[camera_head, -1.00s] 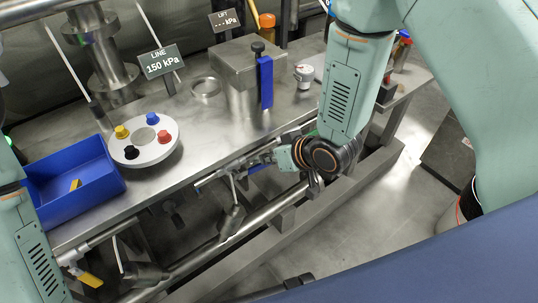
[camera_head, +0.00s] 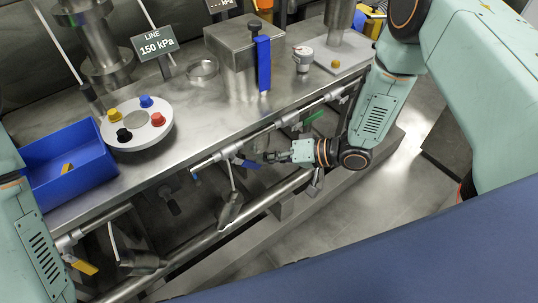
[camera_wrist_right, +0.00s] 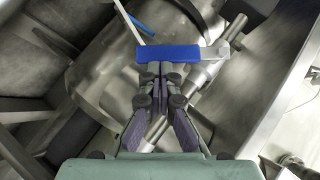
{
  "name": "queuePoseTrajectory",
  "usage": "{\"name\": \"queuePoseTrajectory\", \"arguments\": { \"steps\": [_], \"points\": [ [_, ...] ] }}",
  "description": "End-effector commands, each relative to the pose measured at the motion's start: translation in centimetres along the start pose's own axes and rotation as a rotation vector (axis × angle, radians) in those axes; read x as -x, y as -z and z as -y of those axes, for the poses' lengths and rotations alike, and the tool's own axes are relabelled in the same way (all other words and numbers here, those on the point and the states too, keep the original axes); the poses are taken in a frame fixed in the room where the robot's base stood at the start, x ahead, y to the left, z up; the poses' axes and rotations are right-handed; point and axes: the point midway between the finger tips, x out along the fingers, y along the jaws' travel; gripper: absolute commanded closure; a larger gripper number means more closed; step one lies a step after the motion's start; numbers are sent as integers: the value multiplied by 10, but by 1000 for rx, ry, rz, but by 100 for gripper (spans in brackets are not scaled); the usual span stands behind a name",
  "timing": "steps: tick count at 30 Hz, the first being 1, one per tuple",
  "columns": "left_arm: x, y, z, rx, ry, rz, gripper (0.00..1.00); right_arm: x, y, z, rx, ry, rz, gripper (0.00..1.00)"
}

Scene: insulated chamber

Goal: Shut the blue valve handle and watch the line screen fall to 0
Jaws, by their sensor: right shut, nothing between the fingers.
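The blue valve handle (camera_head: 246,163) sits on the pipe along the bench's front edge, angled across the pipe. In the right wrist view the handle (camera_wrist_right: 168,53) spans the picture just beyond my fingertips. My right gripper (camera_head: 270,157) comes from the right, and its fingers are shut and empty beside the handle. In the wrist view the closed fingertips (camera_wrist_right: 160,70) meet the handle's near edge; I cannot tell whether they touch it. The line screen (camera_head: 155,45) reads 150 kPa. My left arm shows at the left edge, but its gripper is out of view.
A yellow handle (camera_head: 81,265) and a green handle (camera_head: 313,117) sit on the pipework on either side. A blue bin (camera_head: 68,172), a round plate with coloured knobs (camera_head: 137,124) and a metal box (camera_head: 233,55) stand on the bench. A lower rail (camera_head: 265,205) runs below the pipe.

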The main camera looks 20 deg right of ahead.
Motion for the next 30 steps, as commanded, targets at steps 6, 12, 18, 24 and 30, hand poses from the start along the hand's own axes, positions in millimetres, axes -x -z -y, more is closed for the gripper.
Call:
{"name": "queuePoseTrajectory", "arguments": {
  "steps": [6, 12, 18, 24, 30],
  "points": [
    [-31, 0, 0, 0, 0, 0, 57, -14, -14, -13, -144, 145, -1, 100],
    [-53, 0, 0, 0, 0, 0, 57, -24, -24, -15, -270, 270, 2, 100],
    [-65, 0, 0, 0, 0, 0, 57, -31, -31, -14, -371, 370, 1, 100],
    [-71, 0, 0, 0, 0, 0, 57, -36, -35, -11, -394, 394, -1, 100],
    [-73, 0, 0, 0, 0, 0, 57, -39, -38, -10, -392, 392, -1, 100]
  ]
}}
